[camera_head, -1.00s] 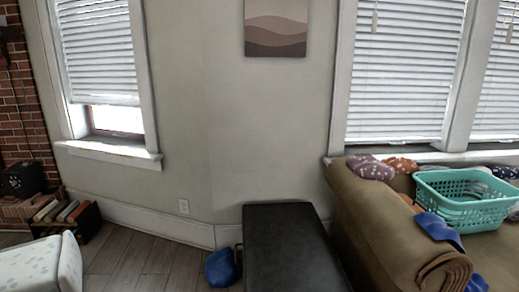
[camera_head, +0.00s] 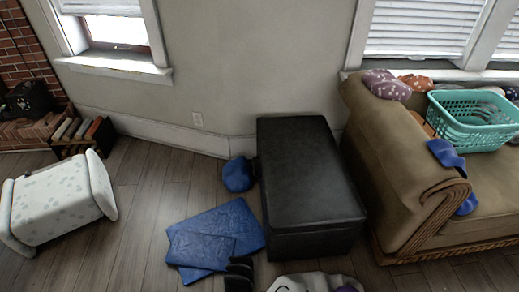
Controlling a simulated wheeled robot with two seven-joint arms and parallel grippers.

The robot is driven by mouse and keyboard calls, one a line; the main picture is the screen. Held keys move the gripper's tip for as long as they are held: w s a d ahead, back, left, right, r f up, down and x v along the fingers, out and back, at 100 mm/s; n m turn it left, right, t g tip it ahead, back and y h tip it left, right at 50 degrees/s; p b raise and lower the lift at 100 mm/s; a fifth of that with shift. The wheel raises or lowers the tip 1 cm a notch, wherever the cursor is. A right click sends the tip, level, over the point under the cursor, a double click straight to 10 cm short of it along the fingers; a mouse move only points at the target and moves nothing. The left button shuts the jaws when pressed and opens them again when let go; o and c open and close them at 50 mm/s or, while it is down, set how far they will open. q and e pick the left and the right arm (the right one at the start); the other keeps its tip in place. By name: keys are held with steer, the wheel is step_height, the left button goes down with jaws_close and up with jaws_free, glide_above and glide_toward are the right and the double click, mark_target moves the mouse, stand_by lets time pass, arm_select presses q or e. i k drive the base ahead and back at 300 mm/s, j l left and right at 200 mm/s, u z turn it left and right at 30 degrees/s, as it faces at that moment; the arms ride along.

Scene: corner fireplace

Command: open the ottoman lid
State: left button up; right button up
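The ottoman (camera_head: 303,165) is a long black leather-like box in the middle of the head view, standing on the wood floor between the wall and the sofa. Its flat top lies level and looks shut. Its front end faces me, and a dark handle-like part or shadow shows at its left edge near the back.
A brown sofa (camera_head: 400,175) stands close on the ottoman's right, with a teal basket (camera_head: 470,122) on it. Blue folded cloths (camera_head: 215,238) and a blue object (camera_head: 238,174) lie on its left. A white patterned stool (camera_head: 60,203) lies further left.

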mark_target(309, 185)
steer(key=i+j+z, duration=0.1)
steer(key=j, duration=0.35)
steer(key=i+j+z, duration=0.1)
steer(key=j, duration=0.35)
steer(key=i+j, duration=0.35)
steer(key=j, duration=0.15)
steer(key=i+j, duration=0.4)
